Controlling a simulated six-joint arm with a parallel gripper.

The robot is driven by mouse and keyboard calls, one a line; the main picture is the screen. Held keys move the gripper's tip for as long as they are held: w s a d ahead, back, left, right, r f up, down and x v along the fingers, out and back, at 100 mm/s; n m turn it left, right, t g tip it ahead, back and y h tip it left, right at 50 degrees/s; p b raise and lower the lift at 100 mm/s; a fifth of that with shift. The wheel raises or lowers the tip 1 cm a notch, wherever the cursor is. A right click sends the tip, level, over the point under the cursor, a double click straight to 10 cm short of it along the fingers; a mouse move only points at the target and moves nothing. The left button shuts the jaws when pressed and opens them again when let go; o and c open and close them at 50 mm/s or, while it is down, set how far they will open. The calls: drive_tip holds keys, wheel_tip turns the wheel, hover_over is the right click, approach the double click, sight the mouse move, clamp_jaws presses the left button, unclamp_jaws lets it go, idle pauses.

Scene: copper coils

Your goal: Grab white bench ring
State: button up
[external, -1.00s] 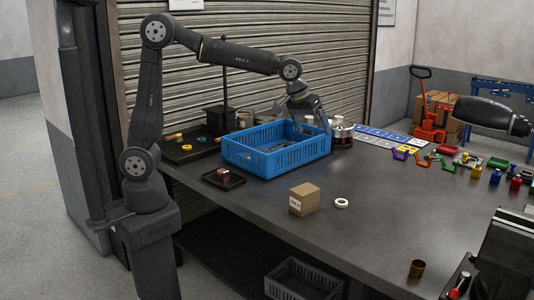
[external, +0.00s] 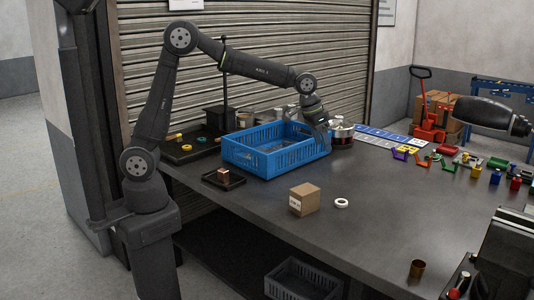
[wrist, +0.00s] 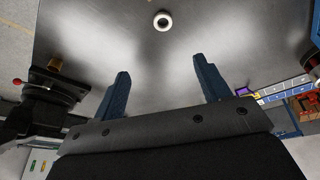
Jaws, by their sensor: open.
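The white ring (external: 341,203) lies flat on the dark bench, just right of a small cardboard box. It also shows in the wrist view (wrist: 162,20) near the top, beyond the fingertips and between their lines. My gripper (external: 324,136) is over the right end of the blue crate, well behind the ring and above the bench. In the wrist view its two fingers (wrist: 164,80) are spread wide with nothing between them.
The blue crate (external: 262,163) stands below and left of my gripper. The cardboard box (external: 304,199) is close left of the ring. A metal pot (external: 342,136) stands right of the crate. A copper cylinder (external: 417,268) is near the front edge. The bench around the ring's right is clear.

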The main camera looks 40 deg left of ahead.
drive_tip(key=w+d+f+m, duration=0.1)
drive_tip(key=w+f, duration=0.1)
drive_tip(key=f, duration=0.5)
drive_tip(key=w+d+f+m, duration=0.2)
drive_tip(key=f, duration=0.6)
drive_tip(key=w+d+f+m+g, duration=0.1)
drive_tip(key=w+f+m, duration=0.1)
drive_tip(key=f, duration=0.5)
drive_tip(key=shift+w+d+f, duration=0.4)
drive_tip(key=shift+w, duration=0.05)
drive_tip(key=c, duration=1.1)
drive_tip(key=shift+r, duration=0.1)
